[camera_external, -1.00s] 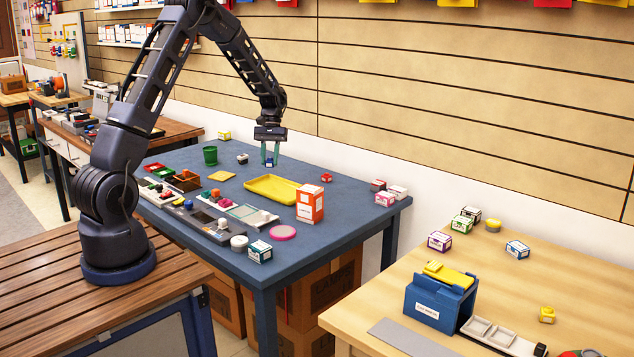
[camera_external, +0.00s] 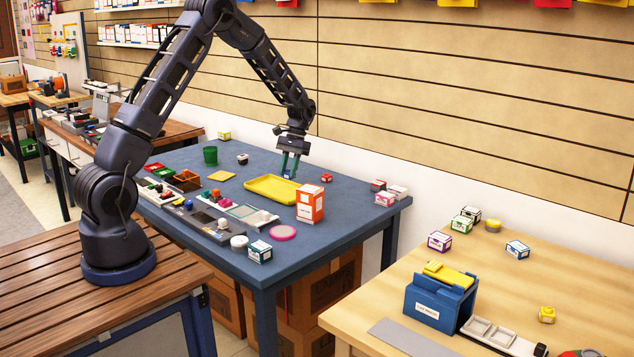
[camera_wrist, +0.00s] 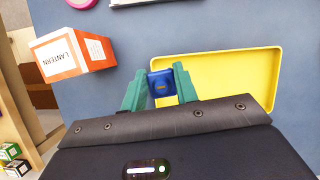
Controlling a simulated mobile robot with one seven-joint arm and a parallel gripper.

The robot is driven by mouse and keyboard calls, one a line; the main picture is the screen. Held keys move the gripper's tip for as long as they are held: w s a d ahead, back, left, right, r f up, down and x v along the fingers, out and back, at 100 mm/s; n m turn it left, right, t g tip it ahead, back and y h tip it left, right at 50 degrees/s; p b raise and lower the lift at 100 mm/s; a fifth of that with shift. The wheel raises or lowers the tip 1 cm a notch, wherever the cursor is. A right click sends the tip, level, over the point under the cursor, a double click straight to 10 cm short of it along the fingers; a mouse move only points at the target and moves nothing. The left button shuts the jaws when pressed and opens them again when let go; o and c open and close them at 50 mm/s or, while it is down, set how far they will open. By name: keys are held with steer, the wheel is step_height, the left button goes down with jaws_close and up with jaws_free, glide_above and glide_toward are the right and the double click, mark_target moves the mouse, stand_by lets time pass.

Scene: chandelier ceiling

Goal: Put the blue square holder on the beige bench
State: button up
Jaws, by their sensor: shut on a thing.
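My gripper (camera_external: 289,165) has green fingers and is shut on a small blue square holder (camera_external: 288,175). In the wrist view the blue square holder (camera_wrist: 162,84) sits between the two green fingertips (camera_wrist: 160,90), with a round mark on its face. It is held above the blue table (camera_external: 330,198), over or beside the yellow tray (camera_external: 268,191); the exact height is hard to tell. The beige bench (camera_external: 385,295) is at the lower right of the external view, apart from the gripper.
An orange and white box (camera_external: 310,202) stands on the blue table, also near the fingers in the wrist view (camera_wrist: 75,52). The bench carries a blue bin (camera_external: 425,305), several small boxes (camera_external: 439,241) and a yellow piece (camera_external: 547,314). Its middle (camera_external: 490,268) is clear.

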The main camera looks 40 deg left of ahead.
steer(key=s+a+r+n+t+h, duration=0.1)
steer(key=s+a+r+n, duration=0.35)
steer(key=a, duration=0.35)
steer(key=s+a+r+n+t+h, duration=0.2)
steer(key=s+a+r+n, duration=0.1)
steer(key=a+n, duration=0.4)
steer(key=s+a+r+n+t+h, duration=0.1)
steer(key=s+a+r+n, duration=0.3)
steer(key=a, duration=0.5)
steer(key=shift+n, duration=0.55)
steer(key=f, duration=2)
steer(key=shift+w+a+f, duration=0.2)
steer(key=shift+w+a, duration=0.05)
steer(key=o, duration=1)
steer(key=shift+f, duration=0.1)
steer(key=shift+o, duration=0.2)
